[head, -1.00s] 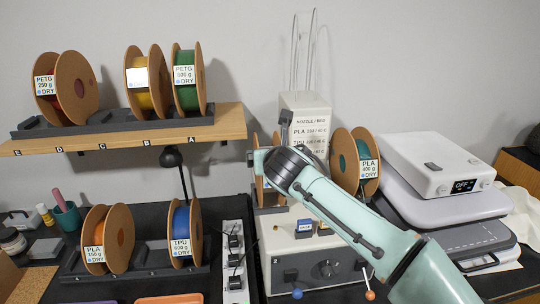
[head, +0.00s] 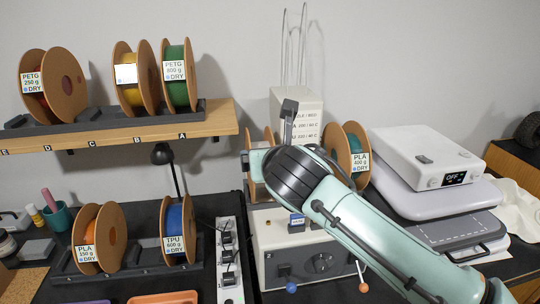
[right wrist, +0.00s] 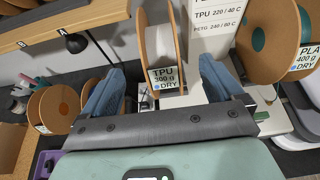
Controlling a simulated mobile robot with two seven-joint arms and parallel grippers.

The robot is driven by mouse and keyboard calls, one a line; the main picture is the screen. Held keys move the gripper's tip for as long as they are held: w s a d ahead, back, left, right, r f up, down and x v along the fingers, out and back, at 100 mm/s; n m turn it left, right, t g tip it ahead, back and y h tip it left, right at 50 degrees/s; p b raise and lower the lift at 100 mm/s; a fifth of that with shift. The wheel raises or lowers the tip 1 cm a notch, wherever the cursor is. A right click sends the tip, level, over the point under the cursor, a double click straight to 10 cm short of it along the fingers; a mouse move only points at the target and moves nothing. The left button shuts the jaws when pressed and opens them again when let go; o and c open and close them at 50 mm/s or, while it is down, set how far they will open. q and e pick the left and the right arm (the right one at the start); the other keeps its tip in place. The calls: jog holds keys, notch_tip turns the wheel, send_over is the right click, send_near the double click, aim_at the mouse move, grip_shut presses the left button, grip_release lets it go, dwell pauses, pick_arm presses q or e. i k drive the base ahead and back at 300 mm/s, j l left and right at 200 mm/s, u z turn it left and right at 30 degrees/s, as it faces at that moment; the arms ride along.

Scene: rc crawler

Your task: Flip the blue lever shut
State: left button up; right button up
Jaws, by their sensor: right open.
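The blue lever (head: 291,287) is a small knob with a blue ball end, low on the left of the front of the grey dryer box (head: 270,262). My right arm (head: 380,240) reaches in from the right, above the box; its gripper is mostly hidden behind the wrist in the head view. In the right wrist view the right gripper (right wrist: 161,66) is open and empty, its blue fingers spread in front of a TPU 300 g spool (right wrist: 160,45). The blue lever is not visible in that view. My left gripper is not in view.
An orange-ended lever (head: 363,287) is at the right of the box front. A power strip (head: 229,262) stands left of the box. A scale (head: 425,160) sits on a stack at right. The shelf (head: 215,125) and its spools are at left.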

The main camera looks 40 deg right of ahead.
aim_at(291, 287)
jog(key=k+j, duration=0.75)
jog(key=k, duration=0.15)
